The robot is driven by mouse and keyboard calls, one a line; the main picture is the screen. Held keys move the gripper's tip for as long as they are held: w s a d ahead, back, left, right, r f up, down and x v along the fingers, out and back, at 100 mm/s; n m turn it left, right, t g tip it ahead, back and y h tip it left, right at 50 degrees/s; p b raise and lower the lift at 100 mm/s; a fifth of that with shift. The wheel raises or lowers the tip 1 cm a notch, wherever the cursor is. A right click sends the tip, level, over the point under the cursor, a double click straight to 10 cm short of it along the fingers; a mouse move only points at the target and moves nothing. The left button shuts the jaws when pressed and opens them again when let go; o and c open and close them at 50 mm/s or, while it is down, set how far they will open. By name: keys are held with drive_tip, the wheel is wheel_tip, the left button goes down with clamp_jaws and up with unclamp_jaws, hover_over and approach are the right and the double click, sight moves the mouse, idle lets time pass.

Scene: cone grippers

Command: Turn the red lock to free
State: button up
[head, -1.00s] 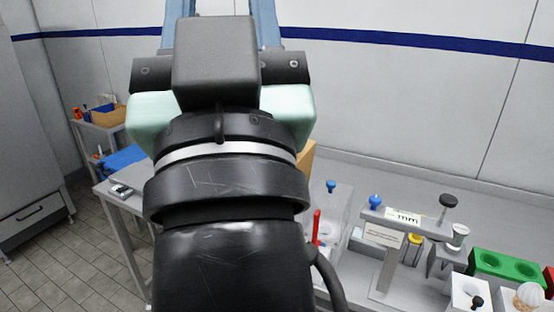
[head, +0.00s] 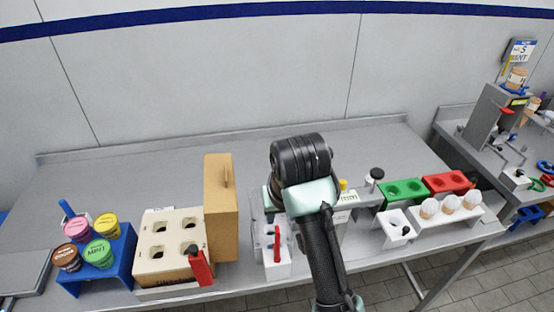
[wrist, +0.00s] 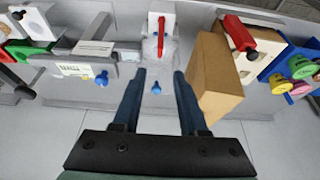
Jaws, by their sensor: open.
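A red lever (head: 277,243) stands on a white block with a clear cover (head: 258,222), at the bench's middle in the head view. In the wrist view this red lever (wrist: 161,36) lies ahead of the fingertips, upper middle. A second red lever (head: 201,268) with a black knob is on the front right corner of a cream box (head: 166,238); it shows in the wrist view too (wrist: 238,33). I cannot tell which one is the lock. My gripper (wrist: 158,74) is open and empty, above the bench, apart from both levers. My wrist hides its fingers in the head view.
A tan upright box (head: 221,205) stands close beside the clear-covered block. A small blue knob (wrist: 156,88) lies between my fingers in the wrist view. A grey fixture (wrist: 92,62) is on the other side. The back of the bench (head: 130,170) is clear.

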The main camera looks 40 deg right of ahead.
sight(278, 229)
drive_tip(key=p+x, duration=0.2)
drive_tip(key=x, duration=0.8)
drive_tip(key=shift+w+d+f, duration=0.1)
drive_tip(key=shift+w+f, duration=0.05)
drive_tip(key=shift+f, duration=0.15)
drive_tip(key=shift+c, duration=0.3)
clamp_jaws()
